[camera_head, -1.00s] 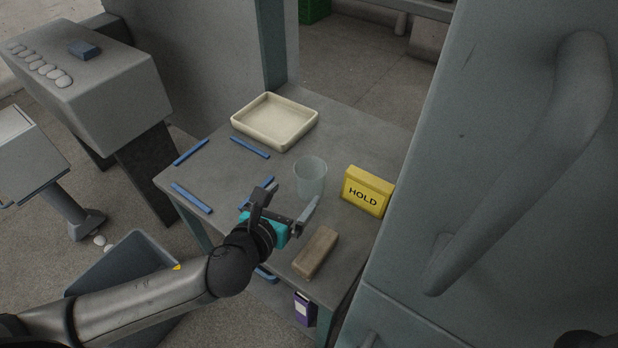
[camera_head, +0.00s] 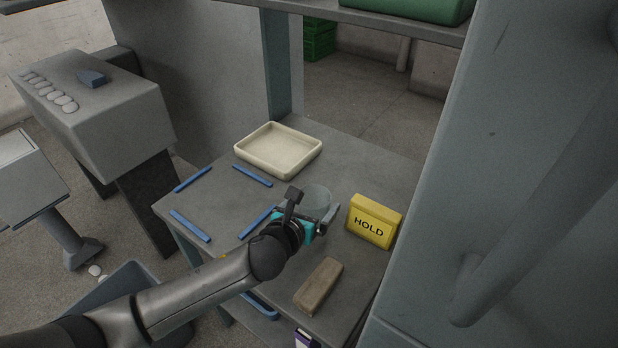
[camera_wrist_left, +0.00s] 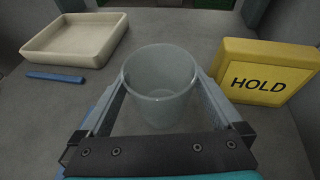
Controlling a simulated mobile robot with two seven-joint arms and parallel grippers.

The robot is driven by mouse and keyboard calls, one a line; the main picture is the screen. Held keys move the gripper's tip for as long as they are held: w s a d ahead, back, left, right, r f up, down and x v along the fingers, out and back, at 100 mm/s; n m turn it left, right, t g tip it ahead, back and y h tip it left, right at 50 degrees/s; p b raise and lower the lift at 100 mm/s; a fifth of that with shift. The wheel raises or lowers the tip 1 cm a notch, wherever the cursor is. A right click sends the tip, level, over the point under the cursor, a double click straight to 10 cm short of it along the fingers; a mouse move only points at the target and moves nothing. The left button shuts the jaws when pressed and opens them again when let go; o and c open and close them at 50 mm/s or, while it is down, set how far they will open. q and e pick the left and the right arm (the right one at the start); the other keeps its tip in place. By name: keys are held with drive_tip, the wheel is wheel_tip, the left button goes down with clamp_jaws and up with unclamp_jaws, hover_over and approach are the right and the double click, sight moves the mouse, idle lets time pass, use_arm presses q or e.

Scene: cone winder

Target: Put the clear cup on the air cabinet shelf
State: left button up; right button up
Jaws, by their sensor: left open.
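The clear cup (camera_head: 318,198) stands upright on the grey table, partly hidden behind my left gripper in the head view. In the left wrist view the cup (camera_wrist_left: 160,84) sits between the two fingers. My left gripper (camera_head: 314,207) is open, with a finger on each side of the cup. I cannot tell whether the fingers touch it. The left wrist view also shows the gripper (camera_wrist_left: 158,92) reaching around the cup. My right gripper is not in view. I cannot tell which surface is the air cabinet shelf.
A yellow HOLD block (camera_head: 373,221) stands right of the cup. A brown block (camera_head: 318,287) lies nearer on the table (camera_head: 222,206). A cream tray (camera_head: 278,150) and several blue strips (camera_head: 190,226) lie left and behind. A large grey-green panel with a handle (camera_head: 540,200) borders the right.

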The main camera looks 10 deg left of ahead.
use_arm(q)
drive_tip(key=c, duration=1.2)
